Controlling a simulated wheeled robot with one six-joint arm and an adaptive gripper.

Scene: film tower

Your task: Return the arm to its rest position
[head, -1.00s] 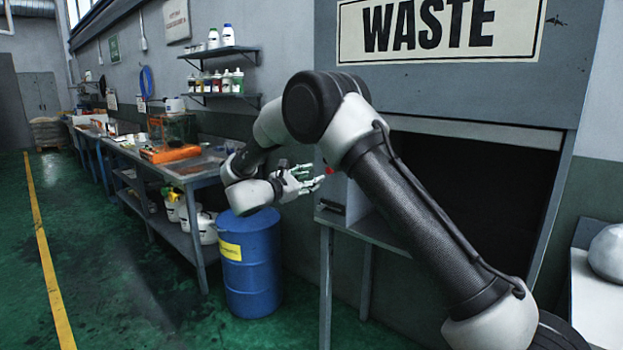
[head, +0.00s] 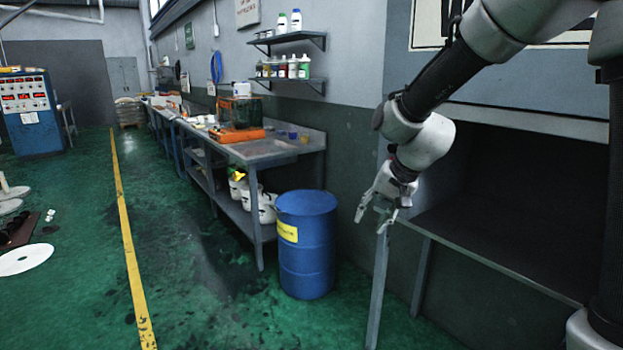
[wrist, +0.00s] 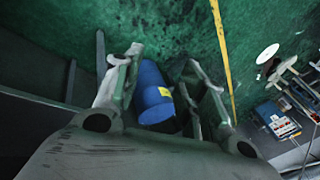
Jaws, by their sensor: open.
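My gripper (head: 377,214) hangs from my arm at the right of the head view, fingers pointing down, in front of the left edge of the waste bench (head: 505,270). Its fingers are apart with nothing between them. In the wrist view my gripper (wrist: 158,75) also shows spread fingers. The blue drum (wrist: 150,92) appears between and beyond them, on the floor and not held. My arm comes in from the top right and bends downward.
The blue drum (head: 306,250) with a yellow label stands left of the gripper. A long workbench (head: 270,150) runs along the wall under bottle shelves (head: 290,78). A blue control cabinet (head: 31,112) stands far left.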

